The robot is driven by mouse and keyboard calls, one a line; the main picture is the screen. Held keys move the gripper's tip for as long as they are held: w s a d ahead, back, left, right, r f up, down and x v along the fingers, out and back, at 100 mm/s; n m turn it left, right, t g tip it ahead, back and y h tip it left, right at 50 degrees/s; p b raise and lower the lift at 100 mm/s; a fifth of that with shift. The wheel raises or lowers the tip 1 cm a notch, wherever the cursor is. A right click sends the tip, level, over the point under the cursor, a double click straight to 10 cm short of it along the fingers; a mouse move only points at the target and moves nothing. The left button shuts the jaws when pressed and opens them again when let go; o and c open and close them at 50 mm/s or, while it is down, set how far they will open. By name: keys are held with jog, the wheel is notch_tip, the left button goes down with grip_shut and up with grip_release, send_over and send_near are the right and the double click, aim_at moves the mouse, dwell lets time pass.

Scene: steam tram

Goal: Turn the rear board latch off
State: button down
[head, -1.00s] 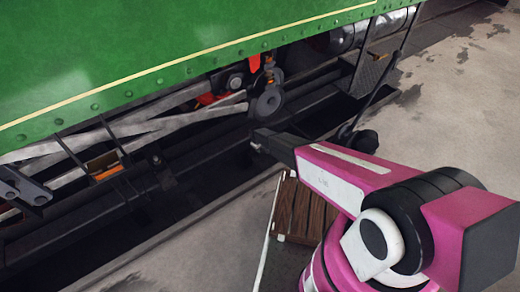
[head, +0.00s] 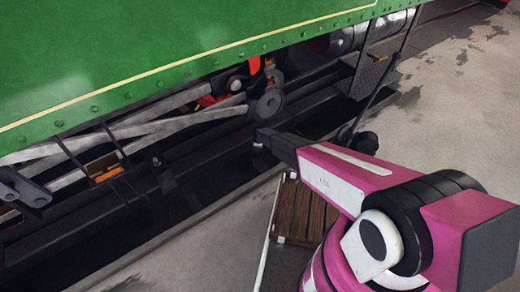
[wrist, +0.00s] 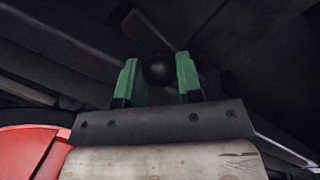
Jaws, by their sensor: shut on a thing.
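In the wrist view, the two green fingers of my gripper (wrist: 158,80) are closed on a dark round knob (wrist: 157,68). The knob sits between the fingertips, with dark structure behind it. I take it to be the latch's knob, but its mount and the latch's position are too dark to tell. In the head view, my gripper (head: 262,139) reaches to the lower edge of the tram's running gear; its fingers and the knob are too small or hidden to make out there.
The green tram side (head: 170,50) overhangs rods and wheels (head: 266,103) above a dark pit. A wooden slatted board (head: 305,212) lies on the floor below my arm. A step plate (head: 374,72) hangs at the right. Open concrete floor (head: 460,110) lies to the right.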

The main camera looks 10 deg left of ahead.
jog(key=shift+w+a+n+y, duration=0.15)
jog(key=shift+w+a+n, duration=0.15)
jog(key=shift+n, duration=0.45)
jog(key=shift+w+a+n+y, duration=0.15)
jog(key=shift+w+n, duration=0.1)
jog(key=shift+n, duration=0.5)
jog(key=c, duration=0.8)
grip_release()
